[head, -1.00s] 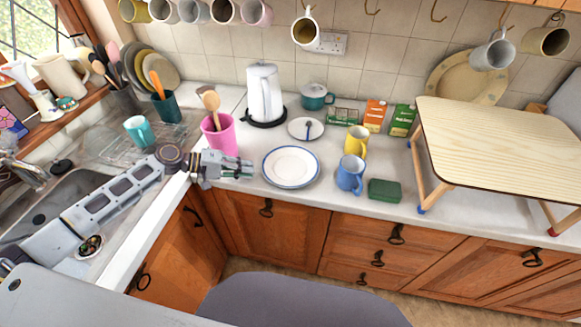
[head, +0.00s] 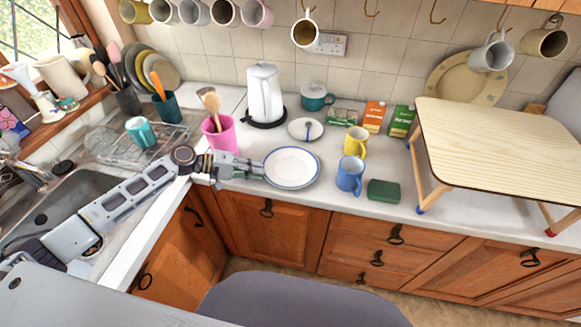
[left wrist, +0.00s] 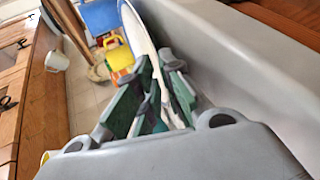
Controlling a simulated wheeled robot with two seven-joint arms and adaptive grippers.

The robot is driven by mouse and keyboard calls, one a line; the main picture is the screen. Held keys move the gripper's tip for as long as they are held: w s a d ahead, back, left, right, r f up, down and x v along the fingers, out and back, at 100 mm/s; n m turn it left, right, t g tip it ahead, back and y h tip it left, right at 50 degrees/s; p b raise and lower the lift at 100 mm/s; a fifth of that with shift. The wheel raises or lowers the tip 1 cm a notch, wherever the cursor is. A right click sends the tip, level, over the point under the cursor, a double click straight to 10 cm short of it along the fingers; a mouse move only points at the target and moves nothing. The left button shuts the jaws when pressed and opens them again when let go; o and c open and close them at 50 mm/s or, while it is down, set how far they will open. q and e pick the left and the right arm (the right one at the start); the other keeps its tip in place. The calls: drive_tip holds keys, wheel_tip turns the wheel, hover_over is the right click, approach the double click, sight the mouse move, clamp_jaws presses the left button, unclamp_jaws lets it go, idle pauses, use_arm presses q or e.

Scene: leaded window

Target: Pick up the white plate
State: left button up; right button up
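The white plate (head: 291,167) with a blue rim lies flat on the counter in the head view. My left gripper (head: 262,172) is low over the counter at the plate's left edge, fingers pointing right toward it. In the left wrist view the plate (left wrist: 138,38) shows nearly edge-on, its near rim between the two fingertips of my left gripper (left wrist: 158,72). The fingers look spread to either side of the rim. I cannot tell whether they touch it. My right gripper is not in view.
A pink utensil pot (head: 221,135) stands just behind my left gripper.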

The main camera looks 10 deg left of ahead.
use_arm(q)
drive_tip(key=shift+x, duration=1.15)
clamp_jaws()
drive_tip(key=shift+r, duration=0.1)
wheel_tip(320, 180, up, 10)
idle(0.4)
idle(0.8)
